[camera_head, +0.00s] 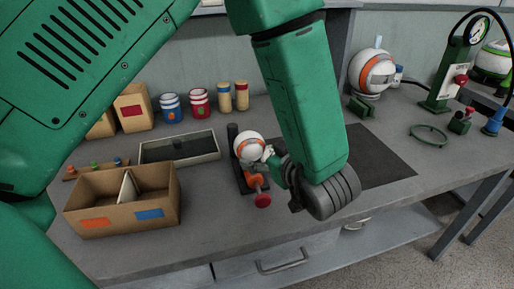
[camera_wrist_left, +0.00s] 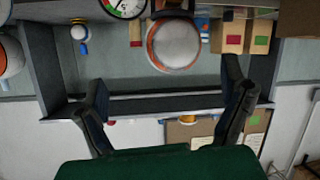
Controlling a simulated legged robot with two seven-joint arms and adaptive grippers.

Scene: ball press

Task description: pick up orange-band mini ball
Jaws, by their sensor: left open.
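The orange-band mini ball (camera_head: 249,146) is white with an orange band. In the head view it sits at the top of a small dark stand (camera_head: 233,150) with orange parts and a red knob, mid-bench. My left gripper (camera_head: 268,164) is just to the right of and below it; my wrist partly hides that side. In the left wrist view the fingers (camera_wrist_left: 165,76) are spread with nothing between them. A white ball with an orange band (camera_wrist_left: 172,45) shows beyond the fingertips there; whether they touch it I cannot tell. My right gripper is not in view.
A divided cardboard box (camera_head: 95,228) with orange and blue labels stands front left. A shallow tray (camera_head: 180,148) lies behind it. Several jars (camera_head: 200,104) line the back. A large orange-banded ball (camera_head: 373,72) and a green gauge press (camera_head: 447,75) stand right. A dark mat (camera_head: 385,165) is clear.

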